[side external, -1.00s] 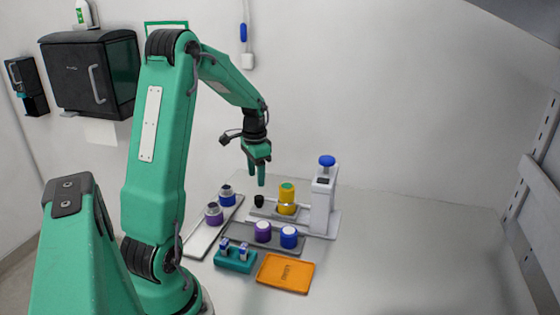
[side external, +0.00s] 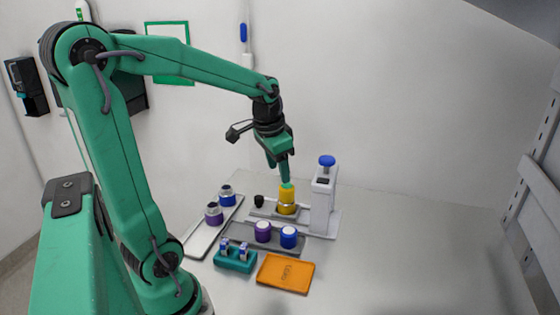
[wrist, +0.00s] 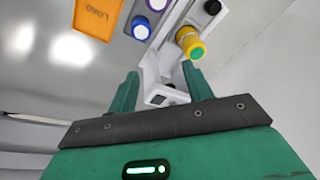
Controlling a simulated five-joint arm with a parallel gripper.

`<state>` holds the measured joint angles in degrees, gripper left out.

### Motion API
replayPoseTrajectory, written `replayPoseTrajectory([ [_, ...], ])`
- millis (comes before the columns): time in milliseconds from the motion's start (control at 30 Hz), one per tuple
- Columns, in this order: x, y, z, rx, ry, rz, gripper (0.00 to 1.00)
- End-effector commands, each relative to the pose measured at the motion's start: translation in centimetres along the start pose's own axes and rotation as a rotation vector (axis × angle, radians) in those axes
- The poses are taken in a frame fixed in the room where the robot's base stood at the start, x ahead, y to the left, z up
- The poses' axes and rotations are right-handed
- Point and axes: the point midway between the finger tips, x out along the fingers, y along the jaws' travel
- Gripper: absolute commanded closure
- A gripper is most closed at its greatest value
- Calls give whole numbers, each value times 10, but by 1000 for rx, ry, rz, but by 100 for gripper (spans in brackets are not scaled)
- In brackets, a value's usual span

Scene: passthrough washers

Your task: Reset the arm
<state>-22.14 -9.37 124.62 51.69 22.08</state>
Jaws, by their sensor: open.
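My gripper (side external: 284,178) is above the work area, fingers pointing down, in line with the top of the yellow cylinder (side external: 287,200) in the side view. The wrist view shows its two fingers apart with nothing held between them. The yellow cylinder, with a green top, also shows in the wrist view (wrist: 190,42), beyond the right finger and apart from it. It stands in a grey holder beside the white press (side external: 322,200) with a blue knob. The fingertips partly overlap the cylinder's top in the side view, so contact there cannot be told.
A grey tray holds a purple-bodied jar (side external: 263,232) and a blue-bodied jar (side external: 289,237), both white-topped. A pale tray at left holds two more jars (side external: 214,213). A teal rack (side external: 235,259) and an orange LOAD tray (side external: 286,273) are in front. The table at right is clear.

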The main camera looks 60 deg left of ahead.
Motion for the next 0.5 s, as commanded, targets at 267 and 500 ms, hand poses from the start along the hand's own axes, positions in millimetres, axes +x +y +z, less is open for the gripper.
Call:
replayPoseTrajectory([
  [267, -33, 53, 21, 1, 104, 6, 50],
  [500, -51, 90, 46, -5, 189, 32, 50],
])
